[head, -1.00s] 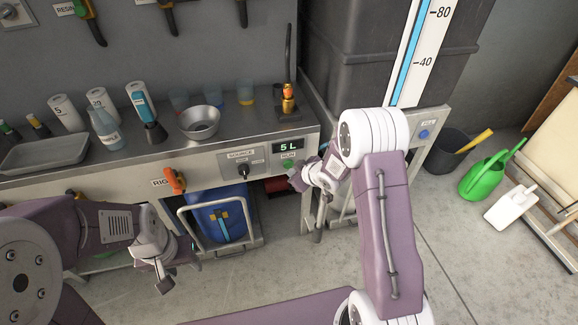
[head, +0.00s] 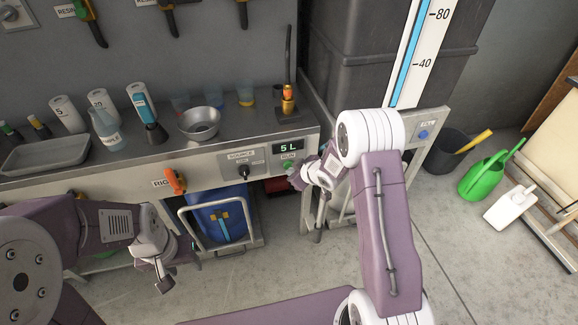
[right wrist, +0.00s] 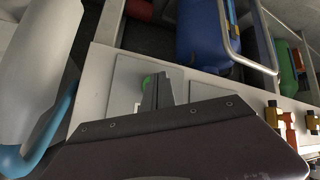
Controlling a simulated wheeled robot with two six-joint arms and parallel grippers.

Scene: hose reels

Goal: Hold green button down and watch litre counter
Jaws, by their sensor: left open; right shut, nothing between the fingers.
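The green button (head: 288,163), labelled RUN, is on the front panel of the bench, below the litre counter (head: 289,147), which reads 5 L. My right gripper (head: 294,176) is shut and empty, its tips at the button's lower right. In the right wrist view the shut fingers (right wrist: 157,88) partly cover the green button (right wrist: 147,82). I cannot tell whether they touch it or whether it is pressed in. My left gripper (head: 163,280) is open and empty, low in front of the bench and away from the panel.
A black SOURCE knob (head: 243,171) sits left of the button. A metal bowl (head: 199,122) stands on the bench. A level gauge (head: 417,60) rises at the right.

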